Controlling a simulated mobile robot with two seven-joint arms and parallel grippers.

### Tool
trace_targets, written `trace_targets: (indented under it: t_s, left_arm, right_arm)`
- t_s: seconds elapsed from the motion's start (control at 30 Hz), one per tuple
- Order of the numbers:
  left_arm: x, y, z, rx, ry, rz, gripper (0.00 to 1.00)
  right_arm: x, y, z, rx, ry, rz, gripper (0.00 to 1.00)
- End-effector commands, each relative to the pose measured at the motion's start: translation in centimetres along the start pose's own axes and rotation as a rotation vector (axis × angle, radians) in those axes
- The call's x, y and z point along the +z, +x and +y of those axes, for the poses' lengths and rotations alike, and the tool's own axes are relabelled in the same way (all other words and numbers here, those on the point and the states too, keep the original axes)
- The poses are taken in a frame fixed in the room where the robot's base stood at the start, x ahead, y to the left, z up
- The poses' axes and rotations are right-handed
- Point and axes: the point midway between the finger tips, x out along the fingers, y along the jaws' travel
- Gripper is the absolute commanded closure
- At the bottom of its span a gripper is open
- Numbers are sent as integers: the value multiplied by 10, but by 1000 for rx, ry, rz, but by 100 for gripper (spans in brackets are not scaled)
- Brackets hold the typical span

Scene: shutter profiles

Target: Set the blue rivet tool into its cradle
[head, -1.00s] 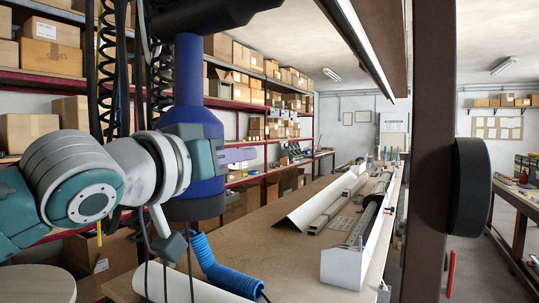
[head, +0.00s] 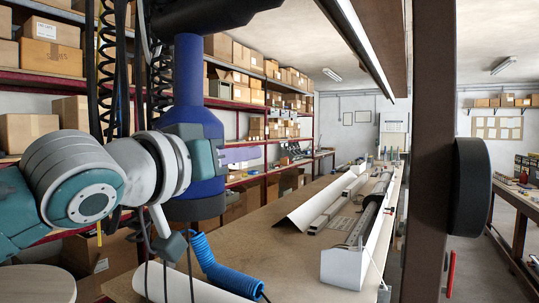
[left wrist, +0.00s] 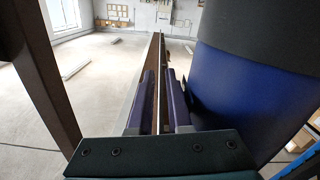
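A large blue body with a black lower end (head: 193,140), which looks like the blue rivet tool, hangs upright below a black part in the head view. It fills the right side of the left wrist view (left wrist: 250,85). My left gripper (left wrist: 163,78) has two purple fingers with a narrow gap between them and nothing held in it. The blue body stands beside the right finger, outside the gap. In the head view the left wrist is in front of the blue body, and a bit of purple shows past its right edge. I cannot make out the cradle. My right gripper is out of view.
A long bench (head: 270,238) carries pale profiles (head: 325,200) and a white end piece (head: 343,268). A coiled blue hose (head: 215,268) lies at its near end. A brown post (head: 430,150) stands at the right. Shelves with cardboard boxes (head: 50,57) line the left wall.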

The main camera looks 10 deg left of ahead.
Motion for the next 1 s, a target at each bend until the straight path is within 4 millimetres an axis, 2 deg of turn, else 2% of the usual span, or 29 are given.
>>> trace_targets:
  t_s: [0.03, 0.2, 0.27, 0.7, 1.0]
  left_arm:
    - [0, 0, 0, 0, 0, 0, 77]
    - [0, 0, 0, -1, 0, -1, 58]
    - [0, 0, -1, -2, 0, -1, 53]
    - [0, -1, -2, -4, 0, -2, 53]
    - [-1, -22, -2, -5, 0, -2, 53]
  right_arm:
    - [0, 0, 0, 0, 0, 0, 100]
    - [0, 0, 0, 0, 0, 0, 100]
    - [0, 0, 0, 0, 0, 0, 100]
    - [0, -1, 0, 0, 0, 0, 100]
    - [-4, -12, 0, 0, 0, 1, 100]
